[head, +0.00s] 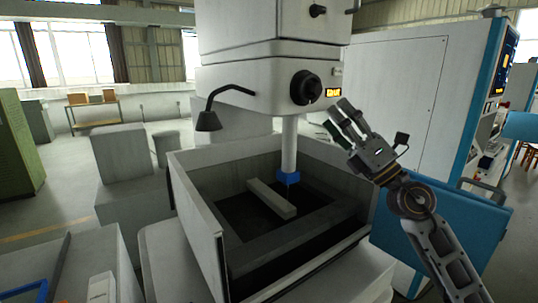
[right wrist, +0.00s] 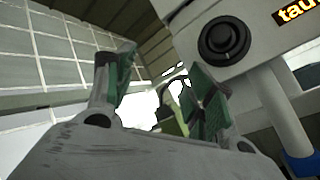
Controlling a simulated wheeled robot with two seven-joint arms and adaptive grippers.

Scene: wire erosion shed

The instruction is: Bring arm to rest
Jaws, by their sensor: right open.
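My right gripper (head: 342,122) is raised at the right of the machine head, in front of the white cabinet, with its fingers pointing up and to the left. It is open and empty. In the right wrist view its two green-padded fingers (right wrist: 160,85) stand apart with nothing between them. My left gripper is in neither view.
The wire erosion machine (head: 265,90) stands in the middle, with a black knob (head: 305,88) close to my right gripper. Below is its open tank (head: 195,205), holding a pale bar (head: 270,198). A blue panel (head: 465,235) is behind my right arm. Open floor lies at left.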

